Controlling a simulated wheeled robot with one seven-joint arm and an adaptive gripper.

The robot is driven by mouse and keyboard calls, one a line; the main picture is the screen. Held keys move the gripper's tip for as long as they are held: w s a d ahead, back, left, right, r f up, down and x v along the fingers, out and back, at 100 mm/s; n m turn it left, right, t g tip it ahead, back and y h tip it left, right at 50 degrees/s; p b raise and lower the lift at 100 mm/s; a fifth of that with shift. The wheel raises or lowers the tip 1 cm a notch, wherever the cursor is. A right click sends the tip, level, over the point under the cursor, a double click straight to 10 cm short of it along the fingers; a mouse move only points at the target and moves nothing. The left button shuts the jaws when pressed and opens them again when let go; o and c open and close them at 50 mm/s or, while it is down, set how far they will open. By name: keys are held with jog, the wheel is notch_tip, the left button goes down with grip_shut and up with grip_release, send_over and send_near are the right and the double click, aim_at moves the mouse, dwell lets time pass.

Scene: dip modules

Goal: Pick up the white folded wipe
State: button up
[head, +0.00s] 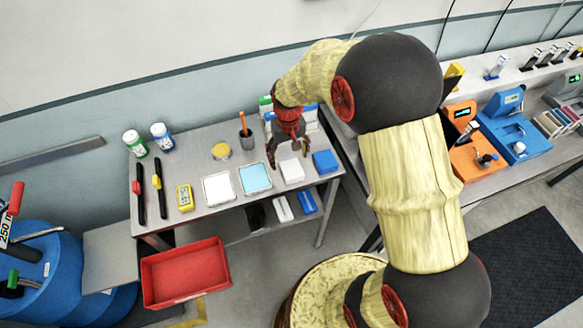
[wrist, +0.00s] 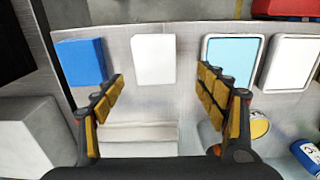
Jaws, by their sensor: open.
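The white folded wipe (head: 292,171) lies flat on the grey metal table (head: 222,146), between a blue folded block and a tray with a light blue surface. It also shows in the wrist view (wrist: 154,60), ahead of the fingertips and roughly midway between them. My gripper (head: 288,158) is open and empty above the back right part of the table, short of the wipe on its back side. In the wrist view its two yellow-padded fingers (wrist: 160,85) stand wide apart, with the wipe just beyond them.
The blue block (wrist: 82,61) sits close beside the wipe. The light blue tray (head: 255,178) and a white tray (head: 218,188) lie on its other side. A pen cup (head: 246,139) and a yellow-lidded jar (head: 221,151) stand behind. A red bin (head: 186,272) is below in front.

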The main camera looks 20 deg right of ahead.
aim_at(291, 168)
jog(key=f, duration=0.6)
jog(key=shift+s+d+b, duration=0.15)
jog(key=shift+d+b, duration=0.15)
jog(key=shift+d, duration=0.1)
jog(key=shift+c, duration=1.2)
jog(key=c, duration=0.7)
jog(key=shift+c, duration=0.4)
jog(key=shift+r, duration=0.15)
jog(key=shift+r, duration=0.55)
jog(key=s+r, duration=0.4)
jog(key=s+d+r+p, duration=0.1)
jog(key=s+r, duration=0.2)
jog(key=s, duration=0.2)
jog(key=s+d+r, duration=0.1)
jog(key=s+r, duration=0.3)
jog(key=s, duration=0.1)
jog(key=shift+d+r+p, duration=0.1)
jog(key=shift+r+p, duration=0.25)
